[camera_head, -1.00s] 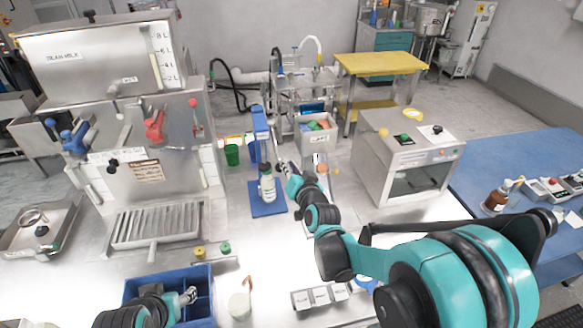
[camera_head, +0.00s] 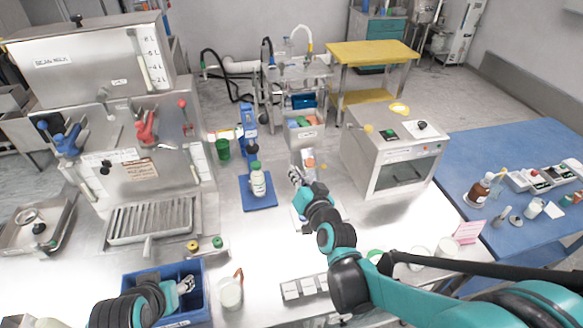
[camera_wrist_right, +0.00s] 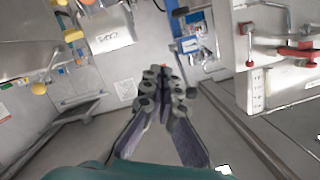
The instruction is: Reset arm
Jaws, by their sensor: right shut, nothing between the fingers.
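My right gripper (camera_head: 295,180) is over the middle of the steel counter, just right of a blue stand (camera_head: 262,203) that holds a white bottle with a green cap (camera_head: 258,182). It appears apart from both. In the right wrist view its fingers (camera_wrist_right: 163,75) are together with nothing between them. My left gripper (camera_head: 186,285) is at the lower left, over or inside a blue divided bin (camera_head: 205,302). Its fingers are too small to tell whether they are open.
A steel machine (camera_head: 120,150) with levers stands left. A grey box machine (camera_head: 385,160) stands right of my right gripper. A small block tray (camera_head: 305,288), a white cup (camera_head: 230,292) and a pink card (camera_head: 468,231) are near the front. The blue table (camera_head: 530,160) is at right.

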